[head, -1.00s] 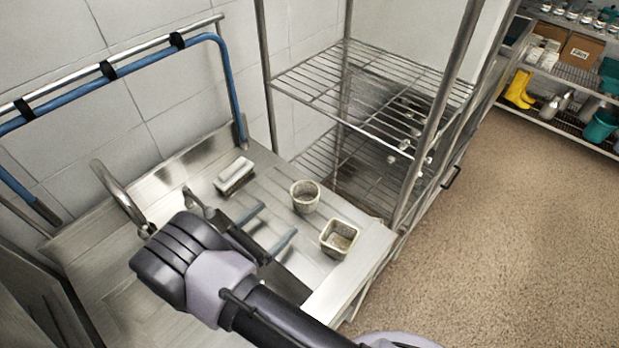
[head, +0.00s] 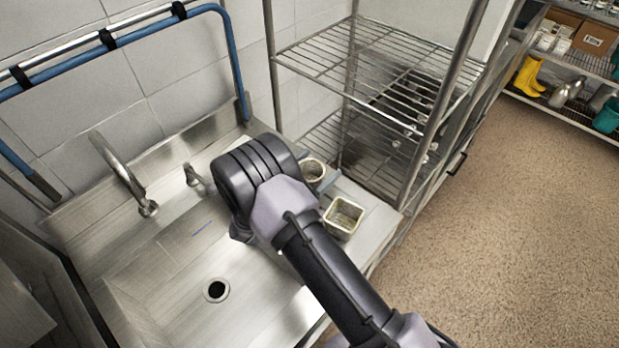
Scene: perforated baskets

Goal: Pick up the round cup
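The round cup (head: 313,170), a light perforated basket with an open top, stands on the sink's drainboard towards the back right. My arm covers its lower left part. My gripper (head: 320,183) is mostly hidden behind my wrist. Only a bit of a grey-blue finger shows, close to the cup's lower right side in the picture. I cannot tell whether it touches the cup or how far apart the fingers are.
A square perforated basket (head: 343,217) stands just in front of the cup, close to my arm. The sink basin (head: 180,262) and faucet (head: 124,178) are at left. A wire shelf rack (head: 375,65) rises behind and right.

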